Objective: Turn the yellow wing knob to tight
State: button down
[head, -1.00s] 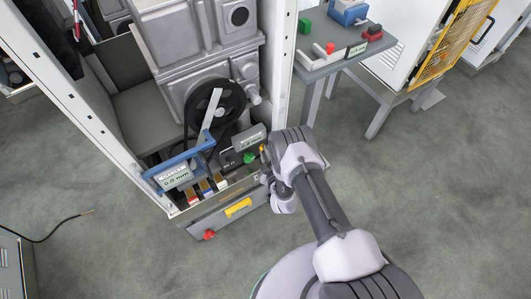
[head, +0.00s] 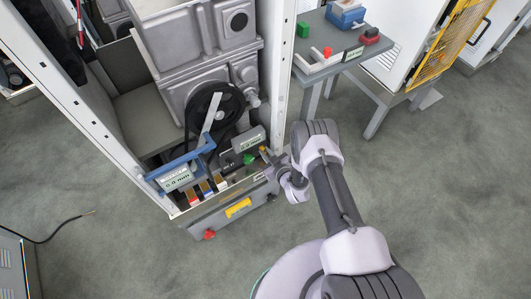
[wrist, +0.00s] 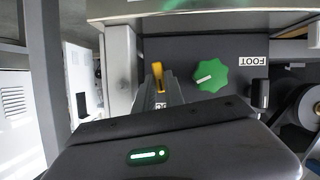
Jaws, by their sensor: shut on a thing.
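The yellow wing knob (wrist: 157,74) stands upright in the wrist view, left of a green lobed knob (wrist: 210,75). My gripper (wrist: 161,92) is shut on the wing knob; its fingers hide the knob's lower part. In the head view my gripper (head: 270,158) is at the right end of the machine's low front panel, and only a small bit of yellow shows there. Any tight marking for the wing knob is not readable.
The green knob also shows in the head view (head: 249,158). A FOOT label (wrist: 253,61) and a black knob (wrist: 260,92) are right of it. A white cabinet post (head: 283,75) stands close behind my gripper. The floor at right is clear.

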jog(key=shift+d+m+g+y, duration=0.15)
jog(key=shift+m+g+y, duration=0.15)
jog(key=shift+m, duration=0.4)
jog(key=c, duration=1.4)
grip_release()
jog(key=shift+c, duration=0.2)
